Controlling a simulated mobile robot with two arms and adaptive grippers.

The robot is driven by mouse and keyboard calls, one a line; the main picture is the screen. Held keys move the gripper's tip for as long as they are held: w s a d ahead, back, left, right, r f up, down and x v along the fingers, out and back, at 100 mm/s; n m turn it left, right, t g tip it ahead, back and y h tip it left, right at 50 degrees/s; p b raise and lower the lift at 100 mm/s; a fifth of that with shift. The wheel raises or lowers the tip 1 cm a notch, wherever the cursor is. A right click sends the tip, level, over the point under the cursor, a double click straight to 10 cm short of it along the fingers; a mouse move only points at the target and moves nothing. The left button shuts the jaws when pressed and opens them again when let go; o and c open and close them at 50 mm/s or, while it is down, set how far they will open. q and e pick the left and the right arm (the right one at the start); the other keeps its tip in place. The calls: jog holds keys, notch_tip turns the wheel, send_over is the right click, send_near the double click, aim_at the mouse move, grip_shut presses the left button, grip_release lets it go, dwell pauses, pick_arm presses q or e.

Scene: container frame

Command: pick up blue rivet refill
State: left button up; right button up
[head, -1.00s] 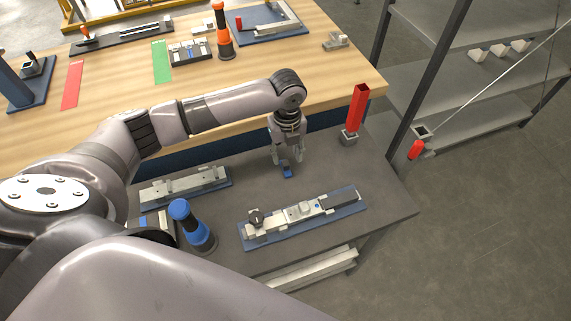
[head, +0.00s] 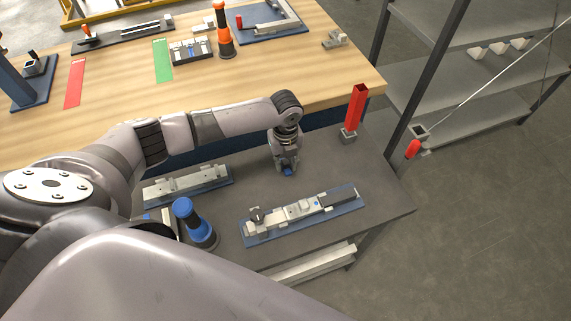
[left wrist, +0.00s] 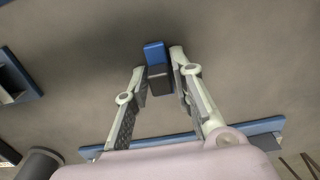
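The blue rivet refill (head: 288,172) is a small block on the grey table, mostly hidden under my left gripper (head: 286,167) in the head view. In the left wrist view the refill (left wrist: 155,54) shows a blue end and a dark end. My left gripper's fingers (left wrist: 160,77) stand on both sides of its dark end, with narrow gaps. The blue end sticks out toward the top of the picture. The fingers look open around it. My right gripper is not in view.
A blue-topped dark cylinder tool (head: 190,222), a fixture on a blue plate (head: 306,213) and another fixture (head: 188,184) share the grey table. A red post in a grey holder (head: 355,112) stands to the right. The wooden bench (head: 330,75) is behind.

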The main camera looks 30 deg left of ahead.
pick_arm(q)
grip_shut()
jog(key=shift+r, duration=0.1)
